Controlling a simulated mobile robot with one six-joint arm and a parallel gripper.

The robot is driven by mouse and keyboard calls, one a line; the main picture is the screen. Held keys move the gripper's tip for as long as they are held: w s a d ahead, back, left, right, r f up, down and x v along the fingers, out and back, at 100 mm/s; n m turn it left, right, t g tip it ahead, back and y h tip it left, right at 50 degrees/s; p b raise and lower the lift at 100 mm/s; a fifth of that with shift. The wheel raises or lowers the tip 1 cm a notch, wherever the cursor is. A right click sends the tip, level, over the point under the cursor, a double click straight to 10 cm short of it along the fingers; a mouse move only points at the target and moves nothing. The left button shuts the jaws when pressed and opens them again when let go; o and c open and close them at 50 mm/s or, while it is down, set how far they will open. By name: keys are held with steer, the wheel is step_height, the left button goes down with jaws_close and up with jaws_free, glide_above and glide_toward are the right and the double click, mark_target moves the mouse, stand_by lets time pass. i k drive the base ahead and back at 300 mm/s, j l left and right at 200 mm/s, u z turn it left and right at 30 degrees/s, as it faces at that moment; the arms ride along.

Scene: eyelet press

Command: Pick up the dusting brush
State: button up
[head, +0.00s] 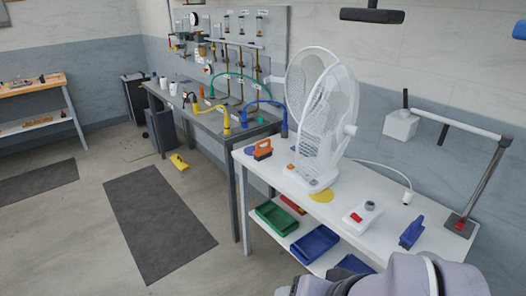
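I cannot tell for sure which thing is the dusting brush. Three small handled objects could be brushes. An orange one (263,149) stands on the left end of the white table (395,252), left of a white fan. A blue one (411,232) stands near the table's right front. A yellow one (179,162) lies on the floor in front of the grey workbench. Their bristles are too small to make out. My arm shows at the bottom right, close to the table's front edge. My gripper is out of view.
The large white fan (322,115) stands on the table, with a white box with a red button (361,217) and a lamp (485,175) to its right. Green (277,217) and blue (315,243) trays sit on the lower shelf.

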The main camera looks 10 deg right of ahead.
mark_target(261, 153)
steer(key=i+j+u, duration=0.1)
steer(key=i+j, duration=0.15)
steer(key=i, duration=0.5)
steer(key=i+j+u, duration=0.15)
steer(key=i, duration=0.65)
steer(key=i+j+u, duration=0.1)
steer(key=i, duration=0.65)
